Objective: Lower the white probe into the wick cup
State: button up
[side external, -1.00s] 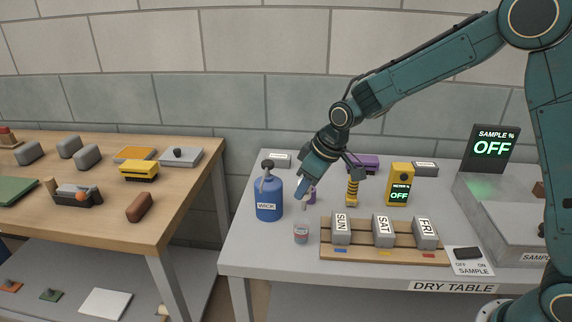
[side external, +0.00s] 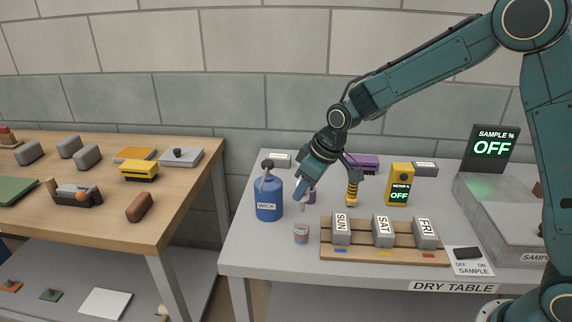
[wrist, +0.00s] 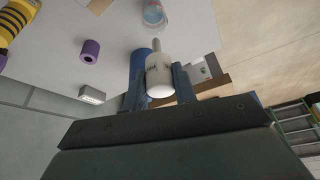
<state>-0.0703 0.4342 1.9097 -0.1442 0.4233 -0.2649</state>
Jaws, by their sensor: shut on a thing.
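My gripper (side external: 302,196) is shut on the white probe (wrist: 160,75), with a blue finger on each side of it in the wrist view. In the side view the probe is small and mostly hidden by the fingers, and its tip points down.
A blue WICK jug (side external: 268,198) stands close left of the gripper. A wooden rack (side external: 383,250) with grey SUN, SAT and FRI bricks lies right of the cup. The grey table is clear in front of the cup.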

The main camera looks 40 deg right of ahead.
aim_at(303, 211)
jog(key=shift+f, duration=2.35)
jog(key=shift+f, duration=1.95)
dwell(1.7)
jog(key=o, duration=1)
jog(key=shift+o, duration=0.2)
jog(key=shift+r, duration=0.15)
jog(key=v, duration=1.3)
jog(key=shift+s+r, duration=0.15)
jog(key=shift+s, duration=0.05)
